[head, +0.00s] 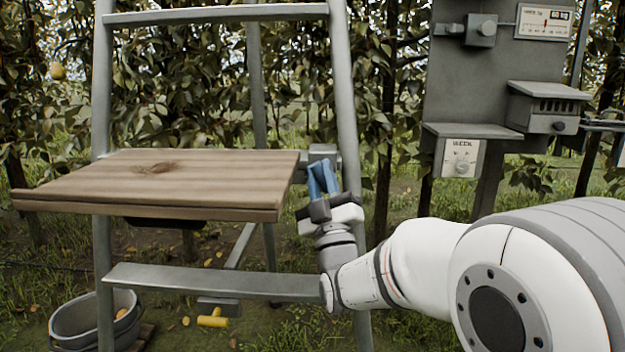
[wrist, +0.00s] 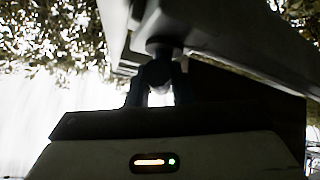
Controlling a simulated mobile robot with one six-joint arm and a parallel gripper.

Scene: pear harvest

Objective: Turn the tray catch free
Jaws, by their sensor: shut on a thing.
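The wooden tray (head: 150,182) lies roughly level across the ladder in the head view. At its right edge, by the ladder's right leg, sits a grey metal block (head: 322,152), seemingly part of the tray catch. My gripper (head: 322,178) points up at this block with its blue fingers close together. In the wrist view my gripper (wrist: 155,85) is shut on the tray catch, whose dark round stem (wrist: 165,47) shows just above the fingers. The picture there is dark, and the catch's turn angle cannot be told. The fingers hide much of it in the head view.
The ladder's right leg (head: 349,110) stands just beside my gripper, and a lower rung (head: 215,283) crosses below. A grey bucket (head: 80,325) stands at the lower left. A grey panel (head: 475,85) with boxes and a dial stands at the right.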

